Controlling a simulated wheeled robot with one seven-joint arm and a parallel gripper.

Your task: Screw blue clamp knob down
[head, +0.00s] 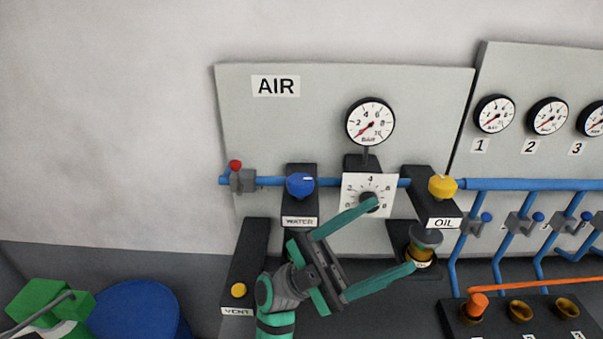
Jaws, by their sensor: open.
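A round blue knob (300,185) sits on top of the black block labelled WATER (301,209), on the blue pipe of the AIR panel. It is the largest blue knob in view. Whether it is raised or screwed down I cannot tell. My gripper (393,236) is open, its two teal fingers spread wide and pointing right. It is below and to the right of the blue knob, apart from it. The upper fingertip overlaps the black dial (369,202) in the picture, and the lower one is near the OIL bowl (423,242). I see nothing between the fingers.
The AIR panel (245,120) carries a gauge (370,121), a red-knobbed valve (236,166) and a yellow knob (443,187). A VENT block with a yellow button (238,290) stands lower left. Right are thin blue pipes and an orange-topped fitting (477,303). A blue drum (140,309) stands lower left.

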